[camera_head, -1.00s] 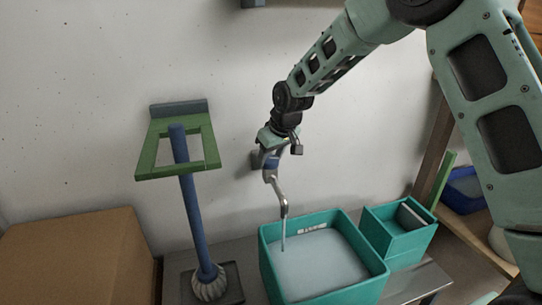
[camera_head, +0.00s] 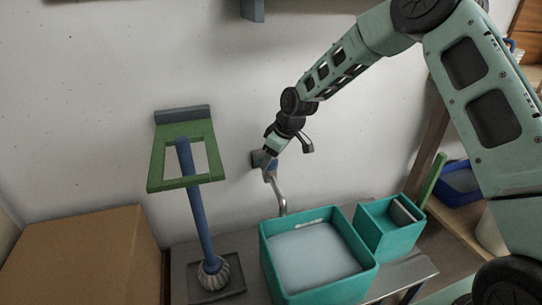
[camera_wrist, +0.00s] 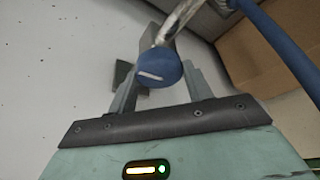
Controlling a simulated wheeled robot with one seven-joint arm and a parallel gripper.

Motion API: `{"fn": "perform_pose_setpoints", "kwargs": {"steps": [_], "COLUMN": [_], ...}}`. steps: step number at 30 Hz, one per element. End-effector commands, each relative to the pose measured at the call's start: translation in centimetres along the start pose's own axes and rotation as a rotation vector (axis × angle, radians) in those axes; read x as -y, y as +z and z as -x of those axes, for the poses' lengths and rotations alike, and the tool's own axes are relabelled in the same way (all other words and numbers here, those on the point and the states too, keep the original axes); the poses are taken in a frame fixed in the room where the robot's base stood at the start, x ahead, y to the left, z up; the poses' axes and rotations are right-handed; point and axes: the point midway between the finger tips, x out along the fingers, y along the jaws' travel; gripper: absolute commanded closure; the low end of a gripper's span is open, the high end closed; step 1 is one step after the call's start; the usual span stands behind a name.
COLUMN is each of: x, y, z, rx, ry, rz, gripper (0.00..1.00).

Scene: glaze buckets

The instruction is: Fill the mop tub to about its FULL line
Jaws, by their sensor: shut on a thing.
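The large teal mop tub (camera_head: 272,262) stands on the bench below the wall tap (camera_head: 279,190). Pale liquid (camera_head: 312,256) fills it to a little below the rim. A small pale label mark shows on its back inner wall, too small to read, so I cannot tell the level against the line. No stream shows under the spout now. My gripper (camera_head: 269,157) is at the tap's blue handle, against the wall. In the wrist view the handle's round blue end (camera_wrist: 158,68) sits between the fingers, which are shut on it.
A smaller teal bucket (camera_head: 389,243) stands right of the tub. A cardboard box (camera_head: 85,255) is at far left. A blue bin (camera_head: 459,188) sits on the right shelf.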

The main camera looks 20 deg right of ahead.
Motion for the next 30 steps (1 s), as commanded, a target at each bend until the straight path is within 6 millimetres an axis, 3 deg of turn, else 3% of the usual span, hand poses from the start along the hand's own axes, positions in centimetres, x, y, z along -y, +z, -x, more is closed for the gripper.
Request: {"fn": "perform_pose_setpoints", "kwargs": {"steps": [1,3,11,16,30], "x": [0.0,0.0,0.0,-0.1,-0.1], "y": [-0.1,-0.1,0.0,-0.1,-0.1], "z": [0.0,0.0,0.0,1.3,11.8], "rx": [-0.001,-0.001,0.000,-0.001,-0.003], "ry": [0.001,0.001,0.001,0.002,0.005], "rz": [0.002,0.002,0.001,0.000,-0.001], "gripper": [0.44,0.28,0.28,0.28,0.28]}}
